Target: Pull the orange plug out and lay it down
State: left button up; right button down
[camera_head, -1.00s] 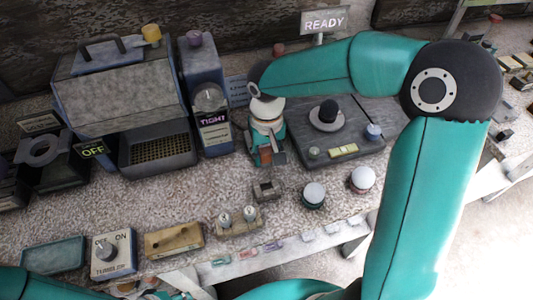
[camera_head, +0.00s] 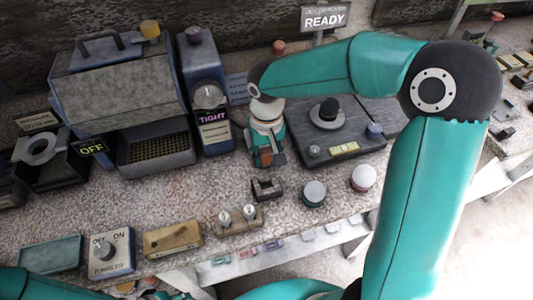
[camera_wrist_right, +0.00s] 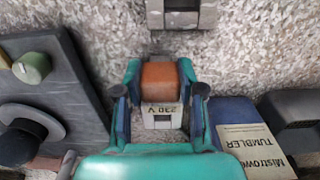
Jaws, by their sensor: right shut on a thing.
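The orange plug (camera_wrist_right: 160,82) sits between the two fingertips of my right gripper (camera_wrist_right: 160,92) in the right wrist view. The gripper is shut on it. A pale part marked "230 V" (camera_wrist_right: 160,108) lies just below the orange face; I cannot tell whether the plug is seated or free. In the head view the right gripper (camera_head: 265,155) points down at the bench between the "TIGHT" box and the dark panel, and the plug is mostly hidden there. My left gripper is not in view.
A small grey slotted block (camera_head: 267,189) stands just in front of the right gripper; it also shows in the right wrist view (camera_wrist_right: 182,14). The "TIGHT" box (camera_head: 213,132) stands left and the dark knob panel (camera_head: 345,128) right. Bare speckled bench (camera_head: 195,195) lies front left.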

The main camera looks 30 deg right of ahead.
jog(key=shift+f, duration=0.25)
jog(key=c, duration=0.6)
grip_release()
jog(key=shift+r, duration=0.2)
jog(key=shift+r+p, duration=1.45)
jog(key=shift+r, duration=0.45)
